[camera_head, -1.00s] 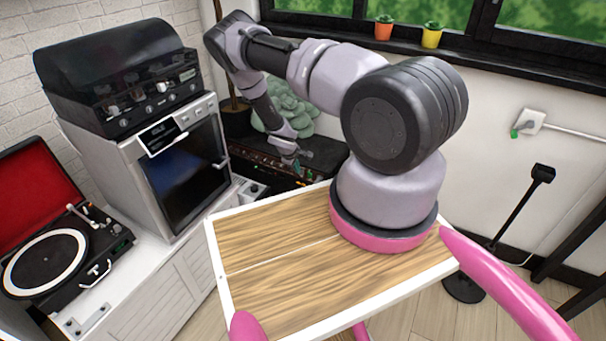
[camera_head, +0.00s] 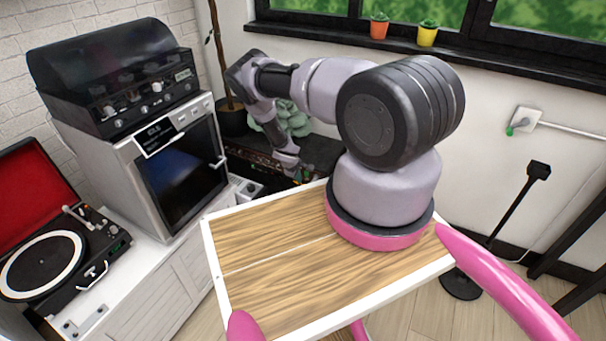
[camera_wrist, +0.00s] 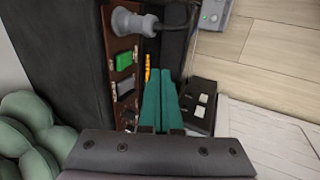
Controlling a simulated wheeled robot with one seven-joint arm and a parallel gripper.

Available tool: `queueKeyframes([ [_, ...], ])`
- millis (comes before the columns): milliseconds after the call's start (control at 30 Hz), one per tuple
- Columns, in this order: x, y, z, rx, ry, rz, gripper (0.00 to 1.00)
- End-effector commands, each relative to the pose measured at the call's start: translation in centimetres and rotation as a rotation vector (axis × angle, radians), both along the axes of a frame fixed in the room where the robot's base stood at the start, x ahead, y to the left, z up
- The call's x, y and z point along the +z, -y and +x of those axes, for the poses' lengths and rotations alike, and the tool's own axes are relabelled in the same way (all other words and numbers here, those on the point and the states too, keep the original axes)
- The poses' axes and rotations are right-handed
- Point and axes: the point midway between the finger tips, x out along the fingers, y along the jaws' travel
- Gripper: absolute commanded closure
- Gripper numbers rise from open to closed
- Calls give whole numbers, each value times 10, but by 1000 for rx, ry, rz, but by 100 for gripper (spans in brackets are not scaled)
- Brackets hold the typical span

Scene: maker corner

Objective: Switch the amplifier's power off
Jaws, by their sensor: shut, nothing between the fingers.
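The amplifier (camera_head: 325,146) is a dark box on the floor behind the wooden-topped table, partly hidden by my arm. In the wrist view its black body (camera_wrist: 62,50) is at the left, with a brown control panel (camera_wrist: 122,45) along its side. A green rocker switch (camera_wrist: 123,63) sits on that panel, below a grey plug (camera_wrist: 128,20). My gripper (camera_wrist: 168,75) has teal fingers, shut together and empty. The fingertips are just right of the panel in the wrist view; I cannot tell whether they touch anything. In the head view my gripper (camera_head: 302,178) is small, beside the amplifier's front.
A black pedal-like box (camera_wrist: 198,100) lies right of the fingers, and a grey box (camera_wrist: 214,12) is at the top. A white cabinet (camera_head: 170,285) with an oven-like unit (camera_head: 180,170) and turntable (camera_head: 45,265) is left.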

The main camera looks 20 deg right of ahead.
Motion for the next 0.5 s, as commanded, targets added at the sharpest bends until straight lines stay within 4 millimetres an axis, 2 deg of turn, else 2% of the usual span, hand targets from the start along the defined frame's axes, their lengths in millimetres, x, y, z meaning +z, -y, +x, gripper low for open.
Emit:
queueKeyframes([
  [33,-10,4,1,-1,-1,0,100],
  [100,-4,15,12,-4,4,2,100],
  [233,-2,26,20,-2,2,1,100],
  [500,0,33,26,-1,0,0,100],
])
